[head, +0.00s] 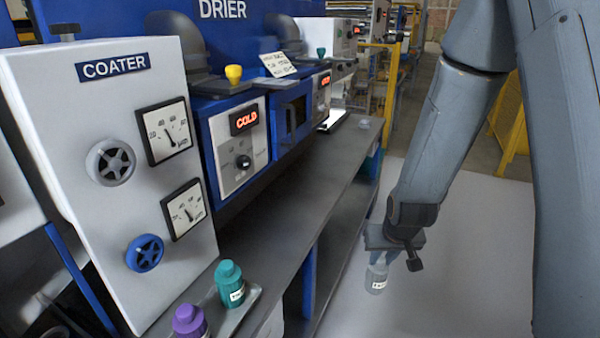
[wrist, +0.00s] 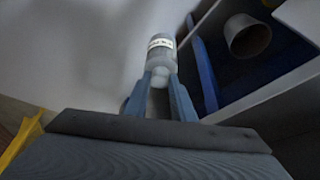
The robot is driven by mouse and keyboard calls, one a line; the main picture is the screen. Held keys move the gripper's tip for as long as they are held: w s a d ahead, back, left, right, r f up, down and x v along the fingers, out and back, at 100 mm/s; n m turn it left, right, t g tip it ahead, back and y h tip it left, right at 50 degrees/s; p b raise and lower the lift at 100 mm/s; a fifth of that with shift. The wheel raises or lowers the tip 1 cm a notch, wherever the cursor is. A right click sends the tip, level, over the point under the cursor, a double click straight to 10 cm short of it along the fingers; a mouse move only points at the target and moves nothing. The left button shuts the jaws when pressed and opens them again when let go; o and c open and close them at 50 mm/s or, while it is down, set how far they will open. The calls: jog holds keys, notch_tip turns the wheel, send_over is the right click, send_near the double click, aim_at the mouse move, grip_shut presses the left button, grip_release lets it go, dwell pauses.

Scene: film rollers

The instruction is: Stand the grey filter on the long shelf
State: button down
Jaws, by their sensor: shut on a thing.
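My gripper (head: 393,247) is shut on the grey filter (head: 376,278), a small grey bottle shape with a white label. It hangs below the jaws over the pale floor, to the right of the shelf unit. In the wrist view the filter (wrist: 161,50) sits between the two blue-grey fingers (wrist: 159,92), its label facing the camera. The long shelf (head: 290,200) is a dark grey top running along the front of the machines. The gripper is to the right of its front edge, apart from it.
A teal bottle (head: 230,284) and a purple bottle (head: 188,322) stand on a small tray at the near left. The coater (head: 115,190) and the drier's panel (head: 238,150) back the shelf. A grey cup-like thing (wrist: 247,38) lies inside the lower bay in the wrist view. The shelf's middle is clear.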

jog(key=w+a+r+n+y+p, duration=0.1)
jog(key=a+r+n, duration=0.3)
jog(key=a+r, duration=0.85)
jog(key=w+a+r+n+y+p, duration=0.1)
jog(key=a+r+n+y, duration=0.15)
jog(key=a+r, duration=1)
jog(key=s+a+f+n, duration=0.1)
jog(key=a+f, duration=0.2)
jog(key=f, duration=0.4)
jog(key=s+a+f+n+g, duration=0.1)
jog(key=a+f, duration=0.2)
jog(key=f, duration=0.4)
jog(key=shift+s+a+f, duration=0.15)
jog(key=shift+s+a, duration=0.15)
jog(key=shift+f, duration=0.1)
jog(key=c, duration=1.5)
grip_release()
jog(key=shift+b, duration=0.3)
